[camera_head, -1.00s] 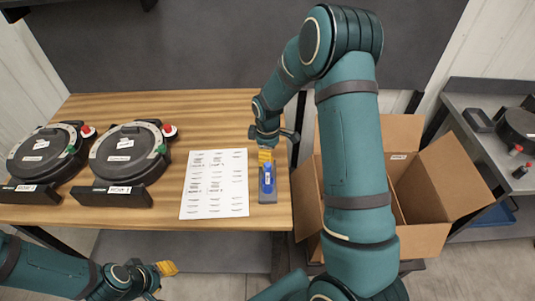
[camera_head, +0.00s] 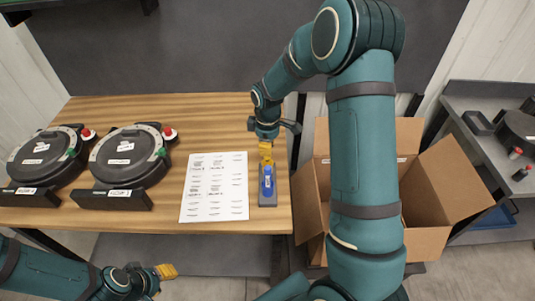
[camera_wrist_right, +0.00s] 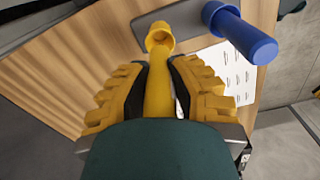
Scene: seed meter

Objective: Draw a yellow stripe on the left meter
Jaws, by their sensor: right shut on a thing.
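The left meter (camera_head: 42,158) is a round dark lidded unit at the table's left end, with no yellow stripe visible on it. The right meter (camera_head: 127,158) stands beside it. My right gripper (camera_head: 266,150) is above the grey marker holder (camera_head: 267,200) at the table's right side. In the right wrist view its ribbed yellow fingers are shut on the yellow marker (camera_wrist_right: 158,90). The marker's far end is at a yellow cap (camera_wrist_right: 160,38) on the holder; whether they touch is unclear. A blue marker (camera_head: 267,181) is at the holder. My left gripper (camera_head: 165,271) is low at the left, its opening unclear.
A printed sheet (camera_head: 215,190) lies between the right meter and the holder. An open cardboard box (camera_head: 425,240) stands right of the table. A grey side bench (camera_head: 475,130) holds another dark unit. The wood behind the sheet is clear.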

